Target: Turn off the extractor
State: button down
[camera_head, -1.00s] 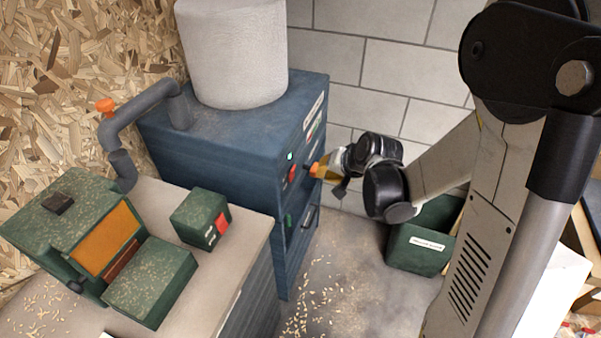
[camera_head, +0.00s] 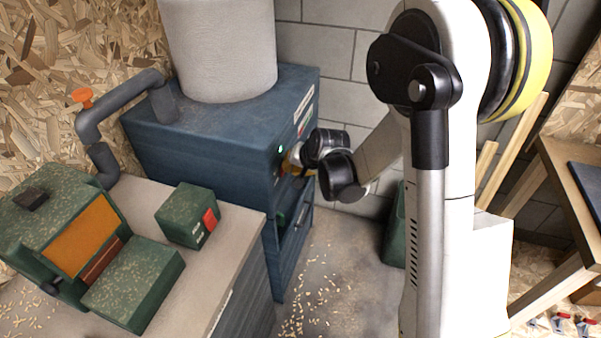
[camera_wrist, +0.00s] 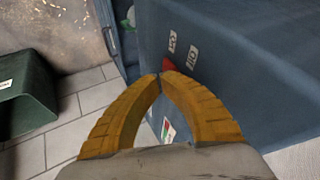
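The extractor is a blue cabinet (camera_head: 200,125) with a pale drum (camera_head: 218,50) on top. A small green light (camera_head: 281,150) shows on its panel side. In the wrist view, the extractor's panel (camera_wrist: 225,60) has a red switch (camera_wrist: 168,64) beside two small white labels (camera_wrist: 181,50), too small to read surely. My gripper (camera_wrist: 160,77) has its yellow fingers closed, tips together, just in front of the red switch and partly covering it. Whether they touch it I cannot tell. In the head view, my gripper (camera_head: 292,162) is at the panel, mostly hidden by my wrist.
A grey pipe (camera_head: 110,110) with an orange handle joins the cabinet's left side. A bench (camera_head: 240,230) with green machines (camera_head: 135,280) stands in front. A green bin (camera_wrist: 25,95) is on the floor nearby. A wooden table (camera_head: 570,190) stands at right.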

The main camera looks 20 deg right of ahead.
jog(key=shift+a, duration=0.1)
jog(key=shift+w+a+r, duration=0.2)
jog(key=shift+w+a, duration=0.1)
jog(key=shift+a, duration=0.1)
jog(key=shift+r+p, duration=0.6)
jog(key=shift+r, duration=0.2)
jog(key=shift+d, duration=0.1)
